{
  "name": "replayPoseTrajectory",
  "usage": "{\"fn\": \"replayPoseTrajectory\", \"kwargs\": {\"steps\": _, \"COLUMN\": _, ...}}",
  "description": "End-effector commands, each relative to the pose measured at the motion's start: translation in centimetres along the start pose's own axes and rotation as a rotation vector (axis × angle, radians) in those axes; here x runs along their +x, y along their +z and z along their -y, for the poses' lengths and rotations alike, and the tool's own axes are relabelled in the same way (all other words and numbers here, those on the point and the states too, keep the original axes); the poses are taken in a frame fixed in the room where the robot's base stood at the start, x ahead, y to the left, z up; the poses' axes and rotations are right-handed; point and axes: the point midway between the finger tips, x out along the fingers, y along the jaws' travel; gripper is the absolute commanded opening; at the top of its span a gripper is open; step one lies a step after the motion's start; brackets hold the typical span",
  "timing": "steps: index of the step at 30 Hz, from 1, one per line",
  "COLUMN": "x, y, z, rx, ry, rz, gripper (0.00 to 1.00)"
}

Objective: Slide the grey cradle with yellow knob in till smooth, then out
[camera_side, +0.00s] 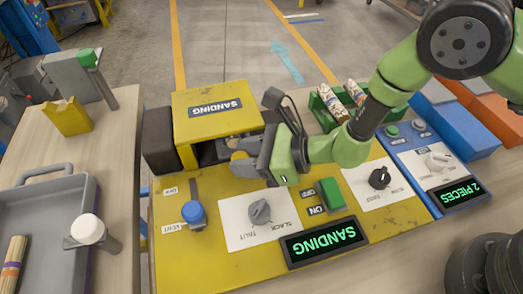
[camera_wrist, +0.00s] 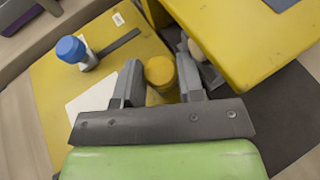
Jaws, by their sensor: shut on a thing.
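The yellow knob (camera_wrist: 160,72) stands between the two fingers of my gripper (camera_wrist: 161,84), which is shut on it. In the side view my gripper (camera_side: 240,158) is at the front opening of the yellow sanding housing (camera_side: 215,122). The housing also shows in the wrist view (camera_wrist: 245,40). The grey cradle (camera_wrist: 208,76) shows only in part beside the knob, at the housing's edge. A pale rounded piece (camera_wrist: 195,50) shows there, partly under the housing. The rest of the cradle is hidden by the housing and my fingers.
A blue-capped lever (camera_side: 194,213), a grey dial (camera_side: 259,211), a green switch (camera_side: 332,194) and a black dial (camera_side: 380,178) stand on the yellow panel. Lit displays read "SANDING" (camera_side: 323,241) and "2 PIECES" (camera_side: 461,195). A green rack (camera_side: 325,106) holds mottled pieces. A grey tray (camera_side: 84,240) lies left.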

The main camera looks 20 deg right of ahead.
Motion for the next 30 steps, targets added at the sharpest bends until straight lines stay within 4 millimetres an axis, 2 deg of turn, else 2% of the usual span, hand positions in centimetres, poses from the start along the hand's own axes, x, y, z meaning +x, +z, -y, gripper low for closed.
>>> {"fn": "replayPoseTrajectory", "kwargs": {"steps": 3, "x": 0.6, "y": 0.2, "z": -0.4, "rx": 0.001, "ry": -0.001, "rz": -0.001, "gripper": 0.0}}
{"fn": "replayPoseTrajectory", "kwargs": {"steps": 10, "x": 0.6, "y": 0.3, "z": -0.4, "rx": -0.001, "ry": 0.002, "rz": 0.001, "gripper": 0.0}}
{"fn": "replayPoseTrajectory", "kwargs": {"steps": 11, "x": 0.6, "y": 0.3, "z": -0.4, "rx": -0.001, "ry": 0.002, "rz": 0.002, "gripper": 0.42}}
{"fn": "replayPoseTrajectory", "kwargs": {"steps": 12, "x": 0.6, "y": 0.3, "z": -0.4, "rx": -0.001, "ry": 0.001, "rz": 0.002, "gripper": 0.46}}
{"fn": "replayPoseTrajectory", "kwargs": {"steps": 23, "x": 0.1, "y": 0.2, "z": -0.3, "rx": 0.002, "ry": -0.001, "rz": -0.001, "gripper": 0.46}}
{"fn": "replayPoseTrajectory", "kwargs": {"steps": 30, "x": -3.2, "y": 0.2, "z": -0.2, "rx": 0.004, "ry": -0.003, "rz": -0.002, "gripper": 0.46}}
